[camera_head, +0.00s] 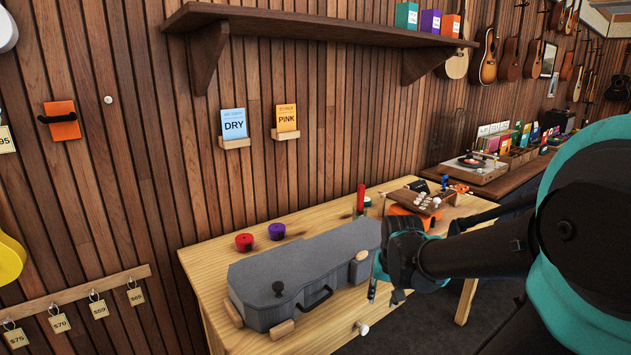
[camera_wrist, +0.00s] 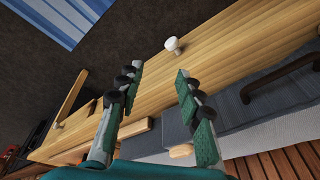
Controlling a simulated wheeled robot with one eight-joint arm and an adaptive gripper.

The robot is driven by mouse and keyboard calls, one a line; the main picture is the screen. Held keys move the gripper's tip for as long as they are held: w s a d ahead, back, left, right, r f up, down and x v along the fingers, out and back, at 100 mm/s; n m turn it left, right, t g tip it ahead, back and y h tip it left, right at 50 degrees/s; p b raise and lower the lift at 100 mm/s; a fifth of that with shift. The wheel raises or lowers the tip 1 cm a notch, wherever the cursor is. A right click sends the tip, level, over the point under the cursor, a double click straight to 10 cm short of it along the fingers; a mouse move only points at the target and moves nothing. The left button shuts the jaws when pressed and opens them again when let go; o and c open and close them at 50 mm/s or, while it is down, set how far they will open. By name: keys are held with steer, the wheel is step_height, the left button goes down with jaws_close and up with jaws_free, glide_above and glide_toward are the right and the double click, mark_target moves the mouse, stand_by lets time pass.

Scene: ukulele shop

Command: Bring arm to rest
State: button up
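My gripper (camera_wrist: 155,115) is open and empty in the wrist view, its two green-padded fingers spread apart. In the head view my gripper (camera_head: 385,290) hangs at the front right edge of the wooden workbench (camera_head: 215,265), beside the right end of a grey instrument case (camera_head: 310,265). My arm reaches in from the right side of the head view. The grey case is shut and lies on the bench; part of it also shows in the wrist view (camera_wrist: 240,115). Whether the fingers touch the bench or case cannot be told.
A red roll (camera_head: 244,242) and a purple roll (camera_head: 276,231) sit behind the case. An orange item (camera_head: 412,215) and a small wooden rack (camera_head: 425,200) stand at the bench's right. A white drawer knob (camera_head: 362,328) sticks out in front. A shelf (camera_head: 320,28) hangs above.

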steer(key=s+f+n+t, duration=0.1)
steer(key=s+f+n, duration=0.1)
steer(key=s+f, duration=0.3)
steer(key=shift+s+d+f+n, duration=0.2)
steer(key=shift+s+d+n, duration=0.2)
steer(key=shift+s, duration=0.4)
steer(key=shift+o, duration=0.4)
steer(key=shift+a, duration=0.1)
